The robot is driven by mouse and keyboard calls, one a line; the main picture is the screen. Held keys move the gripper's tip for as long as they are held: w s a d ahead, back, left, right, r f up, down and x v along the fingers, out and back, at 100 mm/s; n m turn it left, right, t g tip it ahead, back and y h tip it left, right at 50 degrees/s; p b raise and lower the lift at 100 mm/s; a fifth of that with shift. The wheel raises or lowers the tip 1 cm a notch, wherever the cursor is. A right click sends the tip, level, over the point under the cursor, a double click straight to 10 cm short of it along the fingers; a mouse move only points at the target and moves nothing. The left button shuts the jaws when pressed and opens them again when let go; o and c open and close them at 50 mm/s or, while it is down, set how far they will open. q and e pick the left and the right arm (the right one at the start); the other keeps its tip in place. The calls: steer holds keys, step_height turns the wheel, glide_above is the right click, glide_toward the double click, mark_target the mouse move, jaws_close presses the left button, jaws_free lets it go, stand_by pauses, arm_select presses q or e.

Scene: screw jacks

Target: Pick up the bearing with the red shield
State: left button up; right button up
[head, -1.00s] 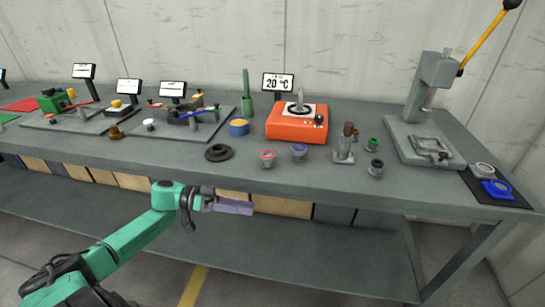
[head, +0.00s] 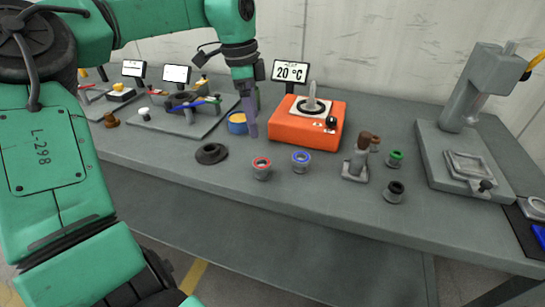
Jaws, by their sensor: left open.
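The bearing with the red shield (head: 262,163) stands on the bench near its front edge, on a small grey stand or base. A similar piece with a blue ring (head: 301,157) stands just to its right. My left gripper (head: 252,130) points down above the bench, a little behind and left of the red-shield bearing and apart from it. It is seen nearly edge-on, and nothing shows between its fingers. My right gripper is not in view.
An orange heater (head: 283,134) with a 20 °C display (head: 290,71) stands behind. Right are a grey jack (head: 355,165), green-topped (head: 394,158) and black-topped (head: 394,190) pieces, and a press (head: 462,150).

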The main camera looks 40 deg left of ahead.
arm_select(q)
steer(key=f, duration=0.1)
steer(key=s+f, duration=0.1)
steer(key=f, duration=0.3)
steer(key=shift+s+d+f+p, duration=0.2)
steer(key=shift+s+d+p, duration=0.1)
steer(key=shift+s, duration=0.05)
steer(key=f, duration=0.1)
steer(key=w+f+p, duration=0.1)
steer(key=f, duration=0.1)
steer(key=d+f, duration=0.1)
steer(key=f, duration=0.1)
steer(key=shift+w+d+f, duration=0.1)
steer(key=shift+w+f, duration=0.1)
steer(key=shift+f, duration=0.25)
jaws_close()
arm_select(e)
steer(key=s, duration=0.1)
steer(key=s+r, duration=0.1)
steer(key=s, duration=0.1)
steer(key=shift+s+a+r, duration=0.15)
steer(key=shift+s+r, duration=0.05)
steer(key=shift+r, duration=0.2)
